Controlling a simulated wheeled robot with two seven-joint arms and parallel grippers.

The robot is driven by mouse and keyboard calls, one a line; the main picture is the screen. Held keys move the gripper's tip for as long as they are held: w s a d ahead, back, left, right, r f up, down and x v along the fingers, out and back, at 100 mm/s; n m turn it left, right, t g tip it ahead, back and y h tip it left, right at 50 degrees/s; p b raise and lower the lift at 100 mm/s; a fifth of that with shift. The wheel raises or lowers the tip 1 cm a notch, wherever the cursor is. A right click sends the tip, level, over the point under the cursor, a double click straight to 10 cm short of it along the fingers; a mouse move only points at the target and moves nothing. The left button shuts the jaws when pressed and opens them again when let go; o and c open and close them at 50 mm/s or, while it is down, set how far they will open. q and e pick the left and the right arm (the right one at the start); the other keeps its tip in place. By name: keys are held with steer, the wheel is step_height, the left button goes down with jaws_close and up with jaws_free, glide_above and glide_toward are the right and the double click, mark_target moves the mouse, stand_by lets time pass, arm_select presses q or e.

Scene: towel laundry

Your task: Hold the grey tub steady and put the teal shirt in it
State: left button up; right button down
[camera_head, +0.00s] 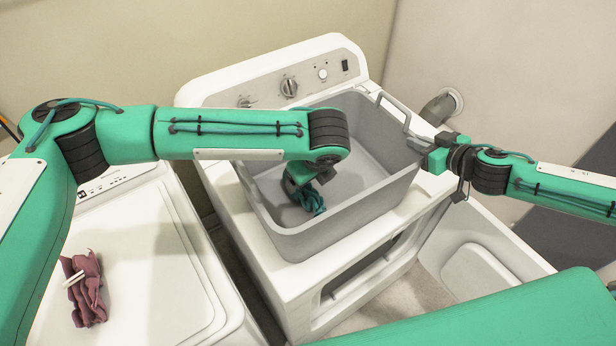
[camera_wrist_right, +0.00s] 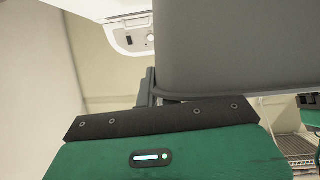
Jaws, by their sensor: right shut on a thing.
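The grey tub (camera_head: 345,223) sits on top of the white machine in the middle of the head view. My right gripper (camera_head: 431,150) is shut on the tub at its right side, near the rim and handle; the tub's grey wall (camera_wrist_right: 235,45) fills much of the right wrist view. The teal shirt (camera_head: 311,200) is a small crumpled bundle inside the tub, towards its left side. My left gripper (camera_head: 303,184) reaches down into the tub right at the shirt. Its fingers are mostly hidden by its own wrist, so I cannot tell whether they grip the shirt.
A second white machine (camera_head: 150,260) stands at the left, with a crumpled maroon cloth (camera_head: 86,290) on its lid. A control panel with knobs (camera_head: 289,87) rises behind the tub. An open white door (camera_head: 485,265) is low at the right.

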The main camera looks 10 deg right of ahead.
stand_by(0.3)
steer(key=c, duration=1.5)
jaws_free()
